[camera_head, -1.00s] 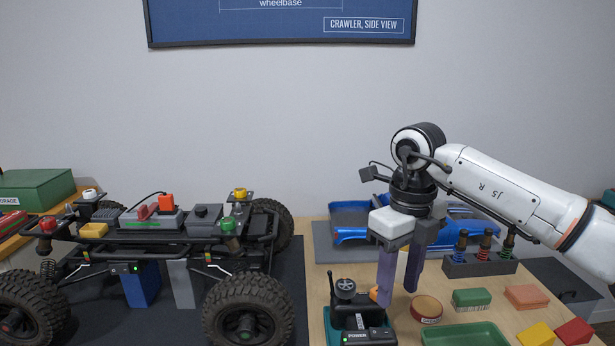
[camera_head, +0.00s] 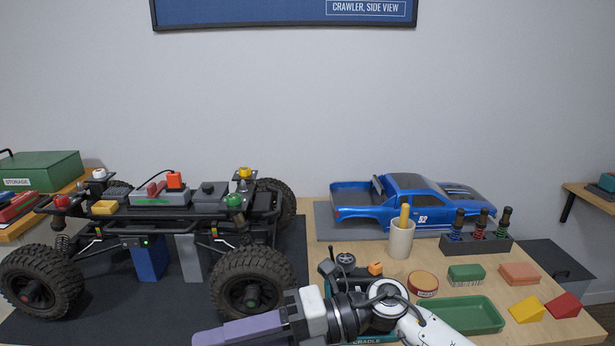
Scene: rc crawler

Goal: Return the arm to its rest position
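My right arm comes in low at the bottom right, and its gripper (camera_head: 215,332) points left along the bottom edge of the view. A long purple-grey finger shows; the other finger is not clearly visible, so the opening between them cannot be judged. Nothing is seen held. The gripper is in front of the crawler chassis (camera_head: 170,222), near its right front wheel (camera_head: 250,290). My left gripper is not in view.
A radio transmitter (camera_head: 346,261) and cradle are partly hidden behind my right arm. A green tray (camera_head: 470,318), a beige cup (camera_head: 400,240), a blue truck body (camera_head: 365,203) and a shock stand (camera_head: 476,243) are on the right. Coloured blocks lie by the tray.

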